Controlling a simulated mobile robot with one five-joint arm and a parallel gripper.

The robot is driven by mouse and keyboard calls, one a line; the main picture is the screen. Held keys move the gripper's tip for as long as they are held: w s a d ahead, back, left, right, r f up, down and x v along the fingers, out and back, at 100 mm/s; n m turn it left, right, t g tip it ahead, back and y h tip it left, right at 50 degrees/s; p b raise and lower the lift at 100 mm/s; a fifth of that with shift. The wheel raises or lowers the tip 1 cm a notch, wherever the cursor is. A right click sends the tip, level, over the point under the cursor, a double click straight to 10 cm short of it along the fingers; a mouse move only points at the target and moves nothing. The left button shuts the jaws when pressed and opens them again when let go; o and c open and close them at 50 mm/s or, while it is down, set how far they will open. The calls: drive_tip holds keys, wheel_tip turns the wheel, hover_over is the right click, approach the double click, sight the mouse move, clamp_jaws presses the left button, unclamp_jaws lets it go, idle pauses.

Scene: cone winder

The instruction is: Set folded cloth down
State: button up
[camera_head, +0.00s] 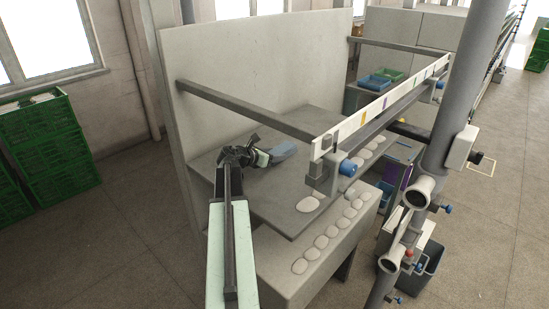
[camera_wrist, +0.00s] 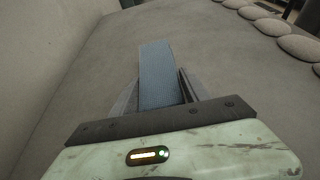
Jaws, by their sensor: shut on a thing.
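The folded cloth (camera_head: 283,151) is a blue-grey strip at the tip of my gripper (camera_head: 262,158), over the grey shelf (camera_head: 270,205) of the machine. In the wrist view the cloth (camera_wrist: 159,72) sticks out ahead from between the fingers of my gripper (camera_wrist: 163,98), which are shut on it. The grey surface (camera_wrist: 225,75) spreads below and ahead. I cannot tell whether the cloth touches the surface. The cloth's near end is hidden between the fingers.
Rounded pale pieces (camera_head: 307,204) line the shelf and the ledge on the right; several show in the wrist view (camera_wrist: 298,47). A tall panel (camera_head: 250,65) stands behind, and a rail (camera_head: 380,110) crosses above. Green crates (camera_head: 50,140) are stacked at left.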

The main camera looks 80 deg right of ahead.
drive_tip(key=shift+f, duration=0.2)
drive_tip(key=o, duration=1.4)
drive_tip(key=shift+r, duration=0.15)
